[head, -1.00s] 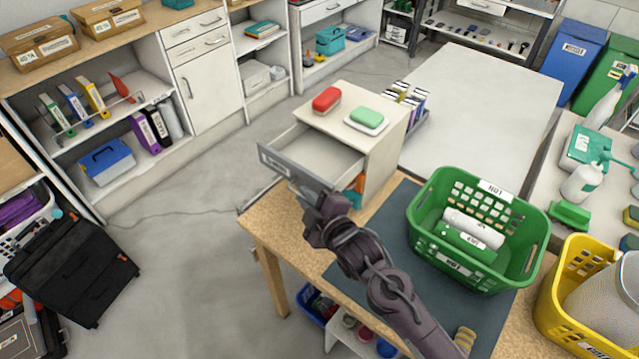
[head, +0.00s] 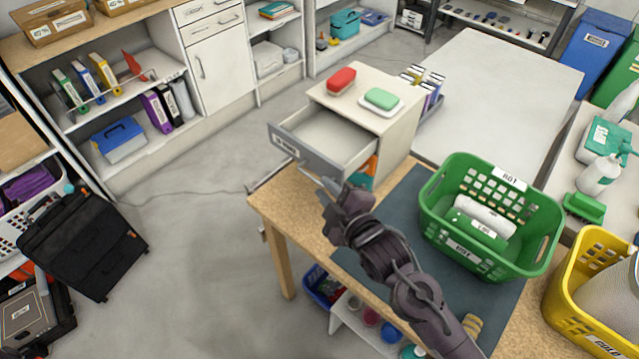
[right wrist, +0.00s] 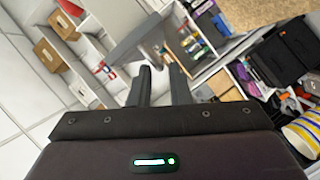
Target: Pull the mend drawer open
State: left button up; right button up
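The drawer (head: 308,153) with a grey front stands pulled out from a small cream cabinet (head: 397,150) on the wooden table. Its inside looks empty. Its front bears a white label too small to read surely. My right gripper (head: 326,184) is just in front of the drawer front's lower right part. In the right wrist view its two fingers (right wrist: 161,78) are apart with nothing between them. A grey bar (right wrist: 136,38), seemingly the drawer's handle, lies beyond the fingertips. My left gripper is not in view.
A red brush (head: 341,80) and a green soap-like block (head: 382,98) are on the cabinet top. A green basket (head: 545,225) stands on the table right of my arm, with a yellow basket (head: 565,300) beyond. The floor (head: 200,250) left of the table is mostly clear.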

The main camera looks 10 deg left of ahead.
jog(key=v, duration=0.3)
jog(key=shift+s+d, duration=0.15)
dwell(0.5)
